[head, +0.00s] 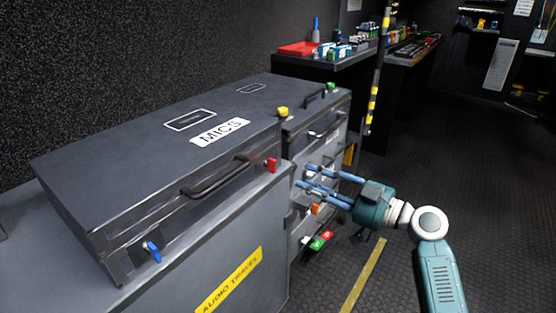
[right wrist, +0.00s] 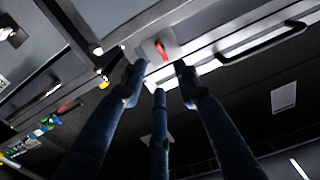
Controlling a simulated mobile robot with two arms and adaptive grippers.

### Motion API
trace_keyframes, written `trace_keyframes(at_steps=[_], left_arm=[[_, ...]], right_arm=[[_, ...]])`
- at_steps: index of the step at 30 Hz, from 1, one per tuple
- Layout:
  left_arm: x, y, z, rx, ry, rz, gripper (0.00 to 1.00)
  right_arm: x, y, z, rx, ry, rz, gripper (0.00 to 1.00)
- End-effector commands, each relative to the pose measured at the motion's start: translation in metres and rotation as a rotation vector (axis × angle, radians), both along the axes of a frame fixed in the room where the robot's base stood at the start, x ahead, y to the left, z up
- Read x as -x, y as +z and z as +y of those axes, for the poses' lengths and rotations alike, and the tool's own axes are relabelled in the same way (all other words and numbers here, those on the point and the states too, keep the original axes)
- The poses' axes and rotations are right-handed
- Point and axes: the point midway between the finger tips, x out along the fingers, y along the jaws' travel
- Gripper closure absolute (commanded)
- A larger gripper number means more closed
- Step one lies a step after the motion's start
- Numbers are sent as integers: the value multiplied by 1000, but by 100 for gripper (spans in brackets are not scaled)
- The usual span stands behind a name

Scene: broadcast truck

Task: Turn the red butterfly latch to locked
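The red butterfly latch (head: 271,165) is on the front of the grey MICS case (head: 108,238), near its right end. In the head view its red tab stands about upright. My right gripper (head: 303,176) is to the right of the latch, with its blue fingers spread and pointing left, apart from it. In the right wrist view the red latch (right wrist: 161,48) sits on a light plate beyond the fingertips, between the two outer fingers. The right gripper (right wrist: 157,70) is open and empty there. My left gripper is not in view.
A black handle (head: 215,180) and a blue latch (head: 152,252) are on the same front. A striped pole (head: 375,85) rises beyond. The dark floor at right is clear.

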Motion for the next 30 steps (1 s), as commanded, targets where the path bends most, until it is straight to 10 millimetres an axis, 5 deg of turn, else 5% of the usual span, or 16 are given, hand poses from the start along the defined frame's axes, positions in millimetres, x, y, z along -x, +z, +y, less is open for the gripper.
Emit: trace_keyframes(at_steps=[15,30], left_arm=[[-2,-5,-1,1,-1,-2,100],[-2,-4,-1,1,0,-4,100]], right_arm=[[-51,0,72,-2,0,1,69],[-60,-1,85,1,-2,1,71]])
